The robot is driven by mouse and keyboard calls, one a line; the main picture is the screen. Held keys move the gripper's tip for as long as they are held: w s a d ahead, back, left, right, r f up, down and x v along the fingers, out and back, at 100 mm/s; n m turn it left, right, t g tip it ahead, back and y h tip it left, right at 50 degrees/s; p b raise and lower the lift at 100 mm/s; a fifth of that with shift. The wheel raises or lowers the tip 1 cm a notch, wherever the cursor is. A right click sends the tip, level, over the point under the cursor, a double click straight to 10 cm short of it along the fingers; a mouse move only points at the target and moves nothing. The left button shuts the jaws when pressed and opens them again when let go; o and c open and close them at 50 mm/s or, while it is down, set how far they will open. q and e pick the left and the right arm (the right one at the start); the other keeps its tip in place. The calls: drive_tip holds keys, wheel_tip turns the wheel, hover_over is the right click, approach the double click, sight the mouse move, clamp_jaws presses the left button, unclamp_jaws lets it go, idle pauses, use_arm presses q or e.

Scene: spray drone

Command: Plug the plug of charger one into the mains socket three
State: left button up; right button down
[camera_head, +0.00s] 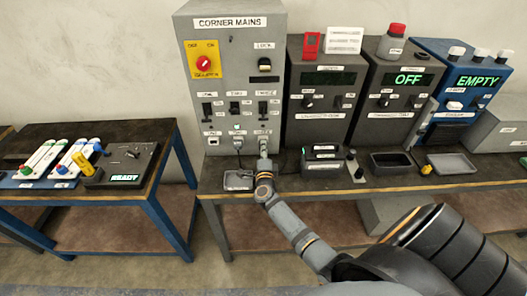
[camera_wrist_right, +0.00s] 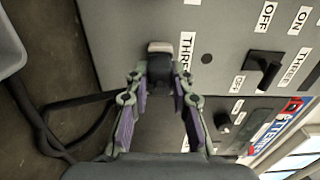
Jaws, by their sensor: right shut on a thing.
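The grey corner mains cabinet (camera_head: 228,60) stands against the wall, with a row of sockets along its lower front. My right gripper (camera_head: 264,160) is at the right end of this row. In the right wrist view, my right gripper (camera_wrist_right: 158,98) is shut on a dark plug (camera_wrist_right: 160,70) with a pale end, beside the label THREE (camera_wrist_right: 186,52). The plug is close to the panel face; I cannot tell whether it is seated. The fingers and plug hide socket three. A black cord (camera_wrist_right: 75,100) runs off to the left. My left gripper is out of view.
Another socket in the row holds a plug (camera_head: 238,144). A small metal tray (camera_head: 238,181) lies on the bench below. Dark units with switches (camera_head: 322,90) stand to the right. A separate table (camera_head: 60,205) with several white tubes is at left, across a gap.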

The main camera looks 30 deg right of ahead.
drive_tip(key=shift+w+d, duration=0.3)
drive_tip(key=shift+w, duration=0.15)
drive_tip(key=c, duration=1.1)
unclamp_jaws()
drive_tip(key=v, duration=1.2)
drive_tip(key=shift+s, duration=0.1)
